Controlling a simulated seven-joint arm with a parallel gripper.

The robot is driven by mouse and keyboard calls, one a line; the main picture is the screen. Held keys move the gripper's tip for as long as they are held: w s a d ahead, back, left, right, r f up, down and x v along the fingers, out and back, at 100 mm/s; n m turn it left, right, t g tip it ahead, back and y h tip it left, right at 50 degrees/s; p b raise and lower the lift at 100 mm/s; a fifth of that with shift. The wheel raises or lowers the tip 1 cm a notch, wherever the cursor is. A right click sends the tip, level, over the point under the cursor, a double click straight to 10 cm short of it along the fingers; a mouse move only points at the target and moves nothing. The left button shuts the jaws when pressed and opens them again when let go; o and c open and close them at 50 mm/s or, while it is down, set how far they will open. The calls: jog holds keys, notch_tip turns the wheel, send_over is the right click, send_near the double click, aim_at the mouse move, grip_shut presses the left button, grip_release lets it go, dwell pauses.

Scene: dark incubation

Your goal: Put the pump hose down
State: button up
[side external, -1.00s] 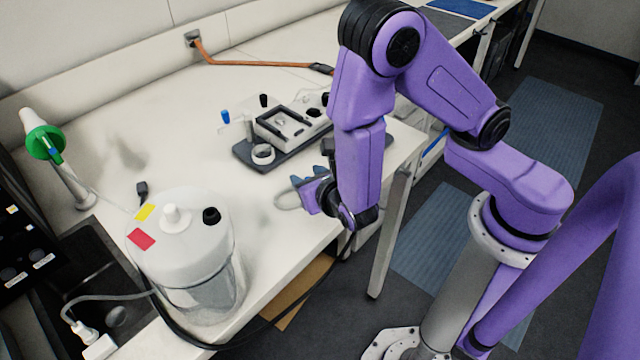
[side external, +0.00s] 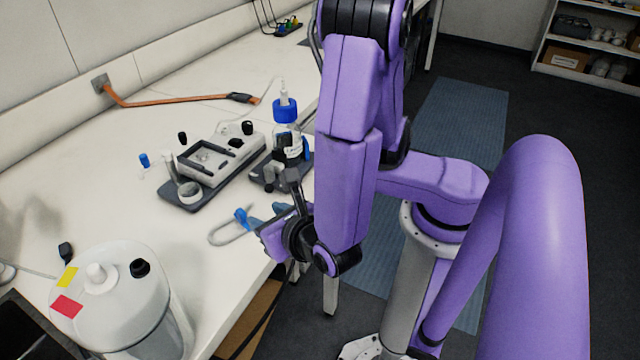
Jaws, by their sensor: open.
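A pale grey loop of tubing (side external: 222,236), which looks like the pump hose, lies near the front edge of the white bench. My gripper (side external: 260,216) is open at the bench edge, low over the top, with its blue fingers beside the loop's right end. I cannot tell whether a finger touches the tubing. My wrist hides the right side of this spot.
A white device on a dark tray (side external: 212,160) stands behind the gripper, with a blue-capped bottle (side external: 287,135) to its right. A large white-lidded vessel (side external: 115,290) stands at front left. An orange cable (side external: 170,100) runs along the back. Bench between vessel and tubing is clear.

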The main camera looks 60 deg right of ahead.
jog(key=s+d+r+m+g, duration=0.25)
jog(key=d+m+g, duration=0.35)
jog(key=d+m, duration=0.35)
jog(key=s+r+m+g+y, duration=0.5)
jog(key=s+m, duration=0.3)
jog(key=m, duration=0.1)
jog(key=shift+s+d+r+y, duration=0.15)
jog(key=shift+s+d+y, duration=0.15)
jog(key=shift+d, duration=0.1)
jog(key=shift+w+m, duration=0.1)
jog(key=shift+m, duration=0.15)
